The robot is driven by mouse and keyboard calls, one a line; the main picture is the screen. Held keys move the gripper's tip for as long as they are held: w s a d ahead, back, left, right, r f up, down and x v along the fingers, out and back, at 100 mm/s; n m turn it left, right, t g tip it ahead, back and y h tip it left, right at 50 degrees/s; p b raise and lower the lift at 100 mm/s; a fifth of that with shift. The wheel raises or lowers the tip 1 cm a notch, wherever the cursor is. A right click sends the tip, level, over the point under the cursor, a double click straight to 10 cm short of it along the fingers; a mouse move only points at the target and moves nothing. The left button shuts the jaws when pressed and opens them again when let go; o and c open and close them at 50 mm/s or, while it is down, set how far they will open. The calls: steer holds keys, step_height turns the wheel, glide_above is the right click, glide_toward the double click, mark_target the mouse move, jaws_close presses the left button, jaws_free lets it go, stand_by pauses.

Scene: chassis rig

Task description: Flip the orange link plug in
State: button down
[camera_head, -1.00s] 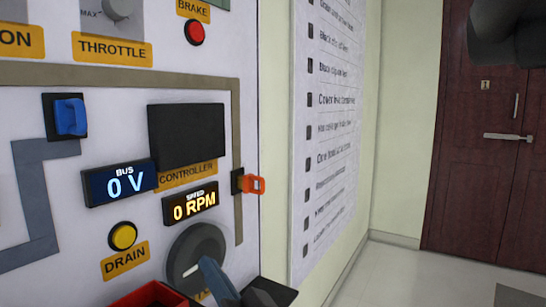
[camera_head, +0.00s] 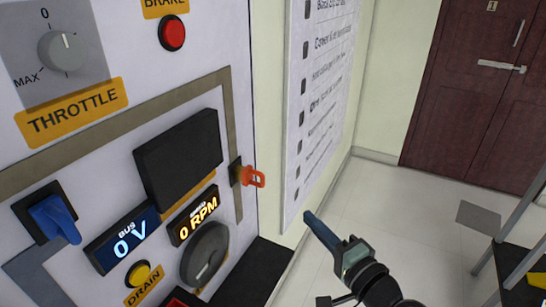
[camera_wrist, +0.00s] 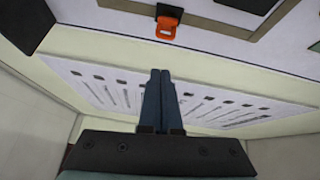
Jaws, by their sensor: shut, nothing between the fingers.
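The orange link plug (camera_head: 252,177) sticks out from a small dark mount (camera_head: 235,171) near the right edge of the white panel. In the wrist view the orange plug (camera_wrist: 166,27) shows at the top, beyond the fingertips, with its looped end toward me. My gripper (camera_head: 308,216) is to the right of the panel and lower than the plug, apart from it. Its blue fingers (camera_wrist: 161,73) lie together with nothing between them. How far the plug sits in its mount I cannot tell.
The panel carries a throttle knob (camera_head: 66,50), a red brake button (camera_head: 172,33), a blue switch (camera_head: 55,219), a yellow drain button (camera_head: 139,274) and a grey dial (camera_head: 206,255). Displays read 0 V and 0 RPM. A wall chart (camera_head: 316,95) hangs behind.

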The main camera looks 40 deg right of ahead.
steer(key=shift+s+d+r+m+p, duration=0.3)
steer(key=shift+d+m+p, duration=0.2)
steer(key=shift+d, duration=0.15)
steer(key=w+p, duration=0.1)
steer(key=w, duration=1.2)
steer(key=shift+a+f+p, duration=0.15)
steer(key=shift+f+p, duration=0.1)
steer(key=shift+p, duration=0.1)
steer(key=shift+w, duration=0.1)
